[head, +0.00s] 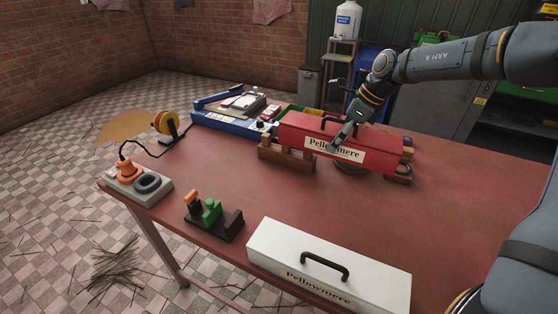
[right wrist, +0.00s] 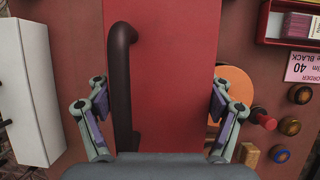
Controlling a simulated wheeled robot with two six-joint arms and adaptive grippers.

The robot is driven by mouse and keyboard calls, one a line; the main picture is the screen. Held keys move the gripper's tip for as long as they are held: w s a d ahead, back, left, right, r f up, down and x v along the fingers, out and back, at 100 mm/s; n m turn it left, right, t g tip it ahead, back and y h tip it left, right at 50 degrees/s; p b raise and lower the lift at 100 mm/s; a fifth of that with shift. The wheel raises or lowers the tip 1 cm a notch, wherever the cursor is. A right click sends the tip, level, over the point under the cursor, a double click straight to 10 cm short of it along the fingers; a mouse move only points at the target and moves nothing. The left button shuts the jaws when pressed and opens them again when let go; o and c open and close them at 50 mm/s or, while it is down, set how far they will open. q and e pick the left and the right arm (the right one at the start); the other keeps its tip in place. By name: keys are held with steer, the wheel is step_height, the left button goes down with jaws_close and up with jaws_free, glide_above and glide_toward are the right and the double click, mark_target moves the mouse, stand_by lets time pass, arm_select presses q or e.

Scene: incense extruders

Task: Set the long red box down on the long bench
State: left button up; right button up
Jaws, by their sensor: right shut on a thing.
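The long red box (head: 312,128), with a dark handle and a cream "Pellowmere" label, is at the far side of the long red-topped bench (head: 300,200). My right gripper (head: 345,135) comes down on the box from the right and is shut on its two long sides. In the right wrist view the red box (right wrist: 175,60) fills the space between the fingers (right wrist: 160,115), with its handle (right wrist: 122,90) running lengthwise. The box's underside is hidden, so I cannot tell whether it touches anything below. My left gripper is not in view.
A long white box (head: 315,262) lies at the bench's near edge.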

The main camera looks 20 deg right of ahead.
steer(key=s+a+f+n+g+b, duration=0.1)
steer(key=s+a+n+b, duration=0.3)
steer(key=s+a, duration=0.7)
steer(key=shift+y, duration=0.3)
steer(key=x, duration=0.4)
steer(key=d+x, duration=0.1)
steer(key=x, duration=0.1)
steer(key=shift+f, duration=0.65)
step_height(320, 180, down, 3)
steer(key=shift+f+b, duration=0.1)
steer(key=shift+b, duration=0.2)
steer(key=shift+f, duration=0.25)
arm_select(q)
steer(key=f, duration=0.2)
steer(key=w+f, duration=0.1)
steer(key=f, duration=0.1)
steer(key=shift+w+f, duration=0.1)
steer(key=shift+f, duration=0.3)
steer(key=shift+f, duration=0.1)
arm_select(e)
steer(key=o, duration=1.2)
steer(key=shift+f, duration=0.1)
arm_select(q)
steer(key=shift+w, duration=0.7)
arm_select(e)
steer(key=o, duration=0.3)
